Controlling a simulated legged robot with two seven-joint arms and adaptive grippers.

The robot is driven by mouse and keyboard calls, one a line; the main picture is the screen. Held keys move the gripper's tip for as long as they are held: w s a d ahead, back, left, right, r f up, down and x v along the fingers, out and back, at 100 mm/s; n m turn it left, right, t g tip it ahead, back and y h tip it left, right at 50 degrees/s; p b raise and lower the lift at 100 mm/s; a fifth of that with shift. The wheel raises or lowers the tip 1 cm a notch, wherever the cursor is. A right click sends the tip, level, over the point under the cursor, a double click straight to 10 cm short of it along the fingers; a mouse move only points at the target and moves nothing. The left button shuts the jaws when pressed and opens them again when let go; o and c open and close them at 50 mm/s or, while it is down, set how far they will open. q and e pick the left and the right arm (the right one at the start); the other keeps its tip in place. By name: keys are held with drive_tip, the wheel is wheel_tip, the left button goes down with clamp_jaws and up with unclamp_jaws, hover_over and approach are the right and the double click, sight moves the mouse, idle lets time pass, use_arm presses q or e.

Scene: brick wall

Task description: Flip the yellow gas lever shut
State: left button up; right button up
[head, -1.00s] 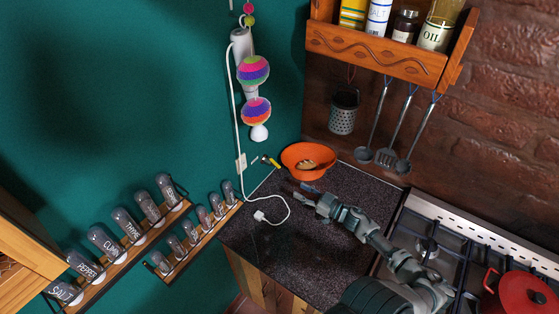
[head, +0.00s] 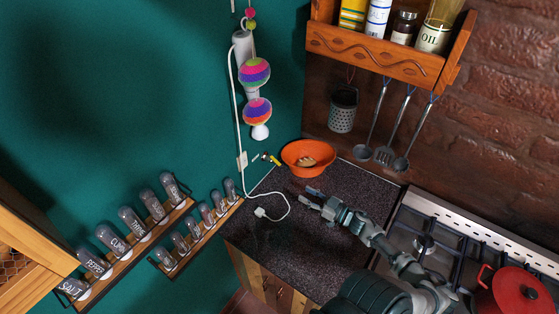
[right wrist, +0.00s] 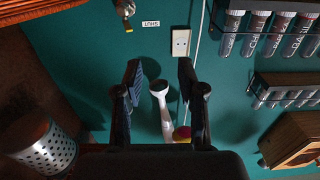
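The yellow gas lever (head: 275,161) is small in the head view, on the teal wall just left of the orange bowl. In the right wrist view a brass valve fitting (right wrist: 125,9) shows at the top edge, partly cut off, beside a small white label (right wrist: 151,24) reading SHUT upside down. My right gripper (head: 307,197) is over the dark counter, lower right of the lever and apart from it. In the right wrist view the right gripper (right wrist: 160,80) has its two fingers wide apart with nothing held. My left gripper is not in view.
An orange bowl (head: 309,157) stands on the dark counter (head: 280,235). A white cable (head: 237,110) hangs down the wall to a plug on the counter. A wall socket (right wrist: 181,42) is near the valve. The stove (head: 440,235) is right.

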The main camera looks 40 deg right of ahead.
drive_tip(key=shift+s, duration=0.15)
drive_tip(key=v, duration=1.1)
drive_tip(key=shift+s+d, duration=0.2)
drive_tip(key=shift+s, duration=0.15)
